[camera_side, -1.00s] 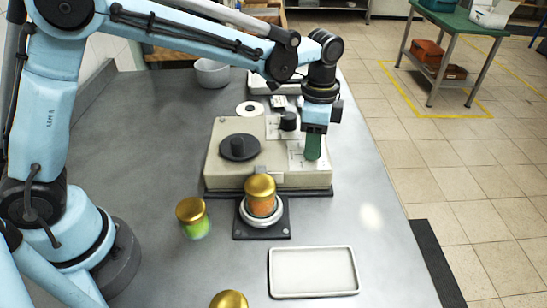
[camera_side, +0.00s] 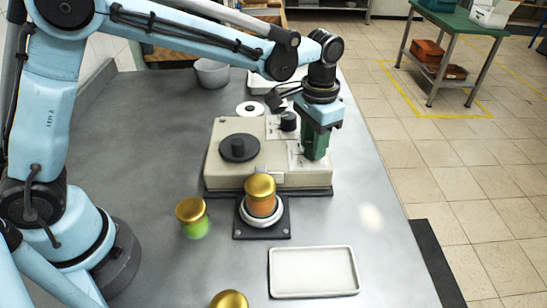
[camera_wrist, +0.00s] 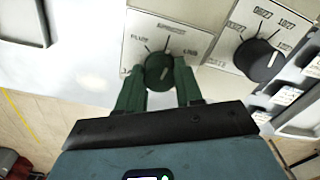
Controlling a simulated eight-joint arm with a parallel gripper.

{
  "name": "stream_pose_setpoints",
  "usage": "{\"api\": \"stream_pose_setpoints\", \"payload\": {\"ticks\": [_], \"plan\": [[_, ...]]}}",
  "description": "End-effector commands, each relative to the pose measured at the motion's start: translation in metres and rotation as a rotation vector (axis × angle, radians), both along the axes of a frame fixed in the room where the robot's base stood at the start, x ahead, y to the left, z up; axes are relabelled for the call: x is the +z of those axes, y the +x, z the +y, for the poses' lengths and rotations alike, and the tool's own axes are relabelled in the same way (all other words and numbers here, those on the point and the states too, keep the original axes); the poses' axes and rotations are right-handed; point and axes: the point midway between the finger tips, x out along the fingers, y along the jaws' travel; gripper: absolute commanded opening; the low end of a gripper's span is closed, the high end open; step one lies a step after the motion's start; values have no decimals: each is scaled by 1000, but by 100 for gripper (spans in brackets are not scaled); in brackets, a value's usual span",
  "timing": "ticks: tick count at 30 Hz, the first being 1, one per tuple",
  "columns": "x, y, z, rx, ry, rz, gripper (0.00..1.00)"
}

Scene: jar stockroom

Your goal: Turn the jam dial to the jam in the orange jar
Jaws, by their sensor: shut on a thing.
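The orange jar (camera_side: 261,203) with a gold lid stands upright on a round plate in front of the beige machine (camera_side: 225,170). In the wrist view my gripper (camera_wrist: 158,78) is shut on the dark jam dial (camera_wrist: 157,66), one green finger on each side. The dial's white card reads PLUM at its upper left; its other words are too blurred to be sure of. A small white mark shows on the dial's right side, but which word it points to I cannot tell. In the side view my gripper (camera_side: 315,152) hides this dial at the machine's right end.
A second black dial (camera_wrist: 260,60) with a numbered card sits beside it. A green jar (camera_side: 193,220), another gold-lidded jar (camera_side: 229,300) and an empty white tray (camera_side: 312,272) stand in front.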

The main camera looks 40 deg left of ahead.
Motion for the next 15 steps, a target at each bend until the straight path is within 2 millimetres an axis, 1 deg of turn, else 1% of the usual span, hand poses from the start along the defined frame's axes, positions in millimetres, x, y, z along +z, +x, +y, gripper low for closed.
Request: {"api": "stream_pose_setpoints", "payload": {"ticks": [6, 15], "plan": [[0, 0, 0, 91, 0, 1, 5], [0, 0, 0, 132, 0, 1, 5]]}}
